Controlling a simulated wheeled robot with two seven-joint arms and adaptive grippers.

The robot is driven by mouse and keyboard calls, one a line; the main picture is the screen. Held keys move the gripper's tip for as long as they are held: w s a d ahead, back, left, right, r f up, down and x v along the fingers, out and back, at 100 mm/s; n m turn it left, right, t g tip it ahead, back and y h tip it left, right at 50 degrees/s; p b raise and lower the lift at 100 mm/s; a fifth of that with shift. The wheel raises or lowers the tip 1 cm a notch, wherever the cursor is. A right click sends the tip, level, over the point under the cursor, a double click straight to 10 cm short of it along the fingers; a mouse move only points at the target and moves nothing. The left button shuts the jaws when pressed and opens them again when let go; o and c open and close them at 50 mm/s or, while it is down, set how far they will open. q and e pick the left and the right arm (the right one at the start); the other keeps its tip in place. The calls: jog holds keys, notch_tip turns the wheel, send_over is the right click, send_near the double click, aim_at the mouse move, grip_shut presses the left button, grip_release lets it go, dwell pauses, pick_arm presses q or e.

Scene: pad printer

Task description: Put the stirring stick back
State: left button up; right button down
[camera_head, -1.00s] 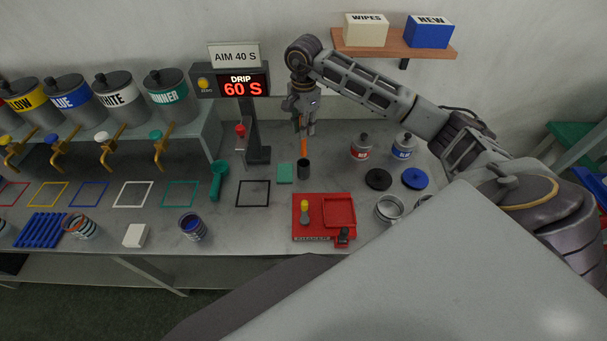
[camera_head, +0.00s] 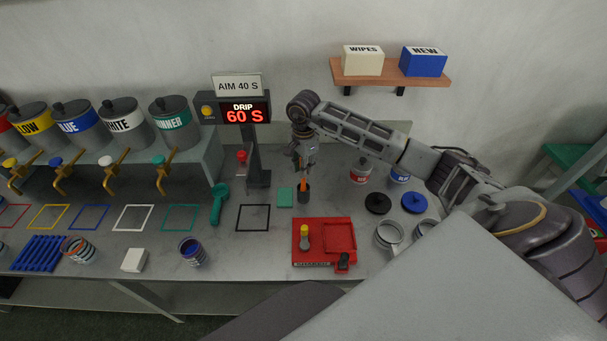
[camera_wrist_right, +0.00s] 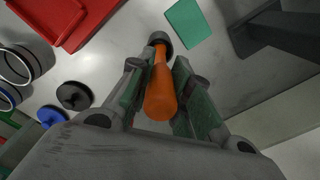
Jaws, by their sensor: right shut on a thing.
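The stirring stick (camera_head: 303,184) is orange and stands nearly upright with its lower end in a small dark cup (camera_head: 304,195). My right gripper (camera_head: 304,166) is above the cup and shut on the stick's upper part. In the right wrist view the orange stick (camera_wrist_right: 161,92) lies between the green-padded fingers of the right gripper (camera_wrist_right: 157,108), and the dark cup (camera_wrist_right: 160,39) is at its far end. The stick's lower tip is hidden inside the cup. My left gripper is not in view.
A green pad (camera_head: 285,197) lies just left of the cup. The red pad printer tray (camera_head: 316,265) is in front. Black (camera_head: 377,203) and blue (camera_head: 415,203) lids lie to the right. The drip display post (camera_head: 257,158) stands to the left.

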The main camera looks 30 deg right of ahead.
jog(key=shift+f+p, duration=0.35)
jog(key=shift+f, duration=1.65)
jog(key=c, duration=1.3)
grip_release()
jog(key=shift+r, duration=0.2)
jog(key=shift+r+b, duration=1.15)
jog(key=shift+r, duration=4.8)
